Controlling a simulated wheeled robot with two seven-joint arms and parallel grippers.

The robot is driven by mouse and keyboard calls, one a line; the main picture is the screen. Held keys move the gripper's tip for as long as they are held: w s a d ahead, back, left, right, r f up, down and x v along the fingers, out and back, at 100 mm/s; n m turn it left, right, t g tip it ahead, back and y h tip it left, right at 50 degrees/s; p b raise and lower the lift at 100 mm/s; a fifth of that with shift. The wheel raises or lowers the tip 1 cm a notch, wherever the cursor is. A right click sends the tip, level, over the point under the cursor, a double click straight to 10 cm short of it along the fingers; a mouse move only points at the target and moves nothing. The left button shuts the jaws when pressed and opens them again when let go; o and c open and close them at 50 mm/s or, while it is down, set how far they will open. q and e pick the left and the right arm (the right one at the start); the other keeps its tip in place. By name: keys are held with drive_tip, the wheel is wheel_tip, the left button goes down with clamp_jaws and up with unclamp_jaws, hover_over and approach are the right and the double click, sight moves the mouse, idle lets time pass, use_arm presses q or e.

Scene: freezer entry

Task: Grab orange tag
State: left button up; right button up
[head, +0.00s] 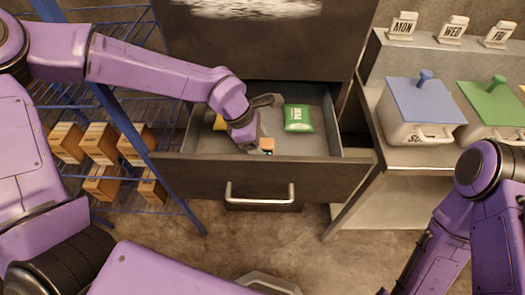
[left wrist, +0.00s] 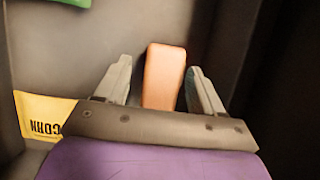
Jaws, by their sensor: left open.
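The orange tag (left wrist: 163,75) is a flat upright-looking block in the left wrist view, lying between the two fingers of my left gripper (left wrist: 159,72). Small gaps show on both sides of it. In the head view, my left gripper (head: 270,124) reaches down into the open drawer (head: 265,178), and a small part of the orange tag (head: 267,144) shows beside a finger. The left gripper is open. My right arm is at the lower right of the head view, and its gripper is out of the picture.
A green peas bag (head: 298,118) lies right of my left gripper in the drawer. A yellow corn bag (left wrist: 45,115) lies left of it, partly hidden in the head view (head: 219,123). A shelf with lidded bins (head: 420,108) stands right; a blue rack holds wooden boxes (head: 100,144).

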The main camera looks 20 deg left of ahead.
use_arm(q)
drive_tip(key=shift+r, duration=0.1)
drive_tip(key=c, duration=1.1)
